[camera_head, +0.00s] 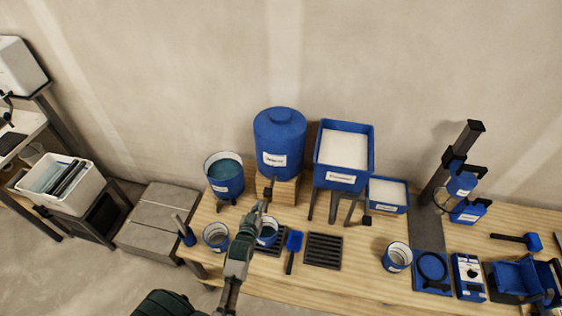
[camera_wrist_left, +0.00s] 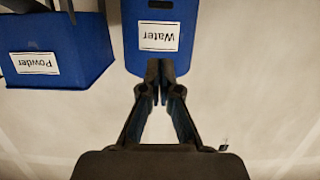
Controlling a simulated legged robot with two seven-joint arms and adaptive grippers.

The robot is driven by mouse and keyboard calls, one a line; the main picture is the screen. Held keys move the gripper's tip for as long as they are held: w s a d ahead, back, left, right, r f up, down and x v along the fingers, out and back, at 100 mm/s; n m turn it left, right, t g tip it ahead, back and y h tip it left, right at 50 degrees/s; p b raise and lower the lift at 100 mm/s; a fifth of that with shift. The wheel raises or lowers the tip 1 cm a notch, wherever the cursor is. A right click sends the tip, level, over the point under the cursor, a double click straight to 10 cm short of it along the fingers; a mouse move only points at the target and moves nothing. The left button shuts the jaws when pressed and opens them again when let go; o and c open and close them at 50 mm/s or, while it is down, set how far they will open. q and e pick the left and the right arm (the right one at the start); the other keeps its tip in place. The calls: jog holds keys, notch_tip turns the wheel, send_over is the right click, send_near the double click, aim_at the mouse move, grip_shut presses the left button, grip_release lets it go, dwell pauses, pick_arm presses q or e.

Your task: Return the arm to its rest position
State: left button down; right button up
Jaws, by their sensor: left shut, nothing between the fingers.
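My left arm comes up from the bottom of the head view. Its left gripper (camera_head: 268,190) is over the back of the workbench, in front of the wooden block under the blue water tank (camera_head: 280,137). In the left wrist view, which looks upside down, the left gripper (camera_wrist_left: 160,72) has its fingertips together with nothing between them. The water tank (camera_wrist_left: 160,15) with its "Water" label is just beyond the fingertips; I cannot tell whether they touch it. My right gripper is not in view.
On the workbench (camera_head: 330,283), a powder bin (camera_head: 343,181) stands right of the tank and a bucket (camera_head: 223,180) left. A cup (camera_head: 268,232) sits on a grate beside my forearm, with a blue scoop (camera_head: 293,243) close by. A stand (camera_head: 455,165) rises at the right.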

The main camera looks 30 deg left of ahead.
pick_arm(q)
jog(key=shift+d, duration=0.15)
jog(key=s+d+f+m+g+h, duration=0.15)
jog(key=s+d+g, duration=0.25)
jog(key=s, duration=0.5)
jog(key=s+d+f+m+g+h, duration=0.1)
jog(key=s+d+f+m+g, duration=0.2)
jog(key=s, duration=0.5)
jog(key=s+d+f+g+h, duration=0.15)
jog(key=s+d+g, duration=0.3)
jog(key=s, duration=0.45)
notch_tip(320, 180, down, 28)
jog(key=s+g+b, duration=0.1)
jog(key=s+b, duration=0.1)
jog(key=b, duration=0.1)
jog(key=s+a+f+g+b, duration=0.1)
jog(key=s+a+f+b, duration=0.1)
jog(key=s+f, duration=1.5)
notch_tip(320, 180, down, 2)
jog(key=shift+s+a+f+y+b, duration=0.15)
jog(key=shift+s+a+y+b, duration=0.15)
jog(key=shift+b, duration=0.1)
